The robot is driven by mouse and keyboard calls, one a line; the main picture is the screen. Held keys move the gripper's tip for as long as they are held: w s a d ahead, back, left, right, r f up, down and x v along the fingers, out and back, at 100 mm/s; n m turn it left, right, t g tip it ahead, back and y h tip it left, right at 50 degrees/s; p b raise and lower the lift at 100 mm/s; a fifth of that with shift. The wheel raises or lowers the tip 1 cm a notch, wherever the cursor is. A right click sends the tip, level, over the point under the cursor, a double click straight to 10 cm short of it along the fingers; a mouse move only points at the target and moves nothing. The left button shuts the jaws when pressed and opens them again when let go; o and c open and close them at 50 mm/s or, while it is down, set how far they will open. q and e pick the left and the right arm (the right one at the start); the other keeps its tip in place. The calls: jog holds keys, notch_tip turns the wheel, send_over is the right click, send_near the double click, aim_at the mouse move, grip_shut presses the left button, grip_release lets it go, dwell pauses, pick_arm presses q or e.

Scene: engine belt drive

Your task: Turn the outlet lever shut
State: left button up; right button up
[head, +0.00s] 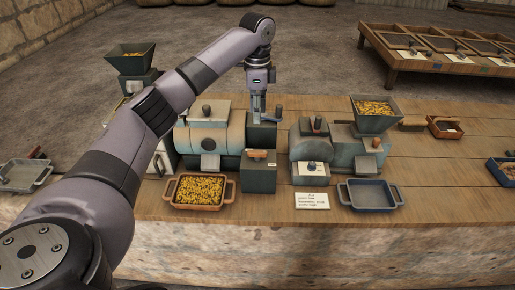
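My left arm comes in from the left, and its gripper (259,112) points down over the dark box (263,134) at the right end of the left machine (222,135). The fingertips are close to the top of this box. Whether they touch anything, and how far apart they are, is too small to tell. An orange-brown handle (257,154) lies across the top of a lower dark box in front. Which of these is the outlet lever is not clear. My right gripper is out of view.
A tray of yellow grain (201,190) stands before the left machine. An empty blue-grey tray (367,195) and a written card (312,201) lie near the front edge. A hopper with grain (375,113) tops the right machine. The wooden bench is clear toward the right front.

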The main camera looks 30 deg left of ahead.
aim_at(257, 151)
pick_arm(q)
notch_tip(257, 151, down, 15)
jog(key=shift+p, duration=1)
jog(key=shift+c, duration=0.2)
grip_shut()
